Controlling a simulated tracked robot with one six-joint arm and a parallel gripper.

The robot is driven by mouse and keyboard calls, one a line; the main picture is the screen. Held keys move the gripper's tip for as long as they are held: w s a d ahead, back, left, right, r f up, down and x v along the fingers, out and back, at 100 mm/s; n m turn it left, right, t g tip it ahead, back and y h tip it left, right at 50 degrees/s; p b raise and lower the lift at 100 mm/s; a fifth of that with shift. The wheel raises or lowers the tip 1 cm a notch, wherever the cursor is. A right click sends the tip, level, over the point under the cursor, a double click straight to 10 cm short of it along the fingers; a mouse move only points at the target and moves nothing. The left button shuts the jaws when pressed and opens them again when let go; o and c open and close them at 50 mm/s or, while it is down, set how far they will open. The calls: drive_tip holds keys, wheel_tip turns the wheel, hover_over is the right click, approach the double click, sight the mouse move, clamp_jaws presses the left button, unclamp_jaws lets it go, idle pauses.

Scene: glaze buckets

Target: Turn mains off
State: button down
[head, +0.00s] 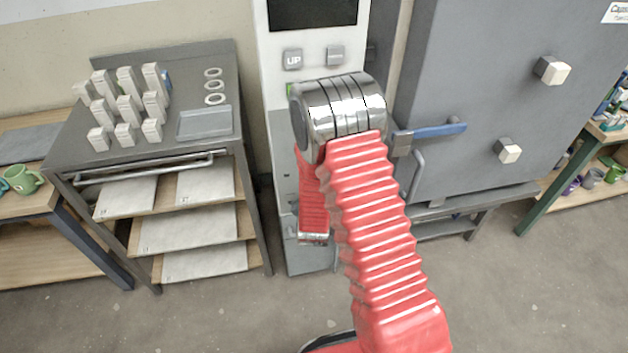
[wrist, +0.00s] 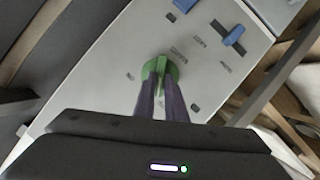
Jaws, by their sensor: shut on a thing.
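In the wrist view a green rotary knob (wrist: 170,70) sits on a light grey panel (wrist: 110,60). The two dark purple fingers of my gripper (wrist: 161,92) are shut on the knob's raised grip, which runs roughly up and down in the picture. Small printed labels and dark marks surround the knob, but I cannot read them. In the head view the tall white-grey control cabinet (head: 280,22) stands at the centre. My red arm covers much of its lower front, and the green knob and my fingers cannot be made out there.
Blue controls, including a blue switch (wrist: 233,36), sit on the panel beyond the knob. A large grey kiln (head: 480,60) with a blue handle (head: 440,131) stands right of the cabinet. A shelf rack (head: 250,200) with small pale blocks on top stands left. Grey floor is clear in front.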

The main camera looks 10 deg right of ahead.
drive_tip(key=shift+a+f+n+h, duration=0.15)
drive_tip(key=shift+n+h, duration=0.25)
drive_tip(key=shift+n, duration=0.4)
drive_tip(key=shift+a+t, duration=0.15)
drive_tip(key=shift+t, duration=0.15)
drive_tip(key=c, duration=1.8)
unclamp_jaws()
drive_tip(key=v, duration=1.3)
drive_tip(key=shift+s, duration=0.3)
drive_tip(key=shift+a, duration=0.1)
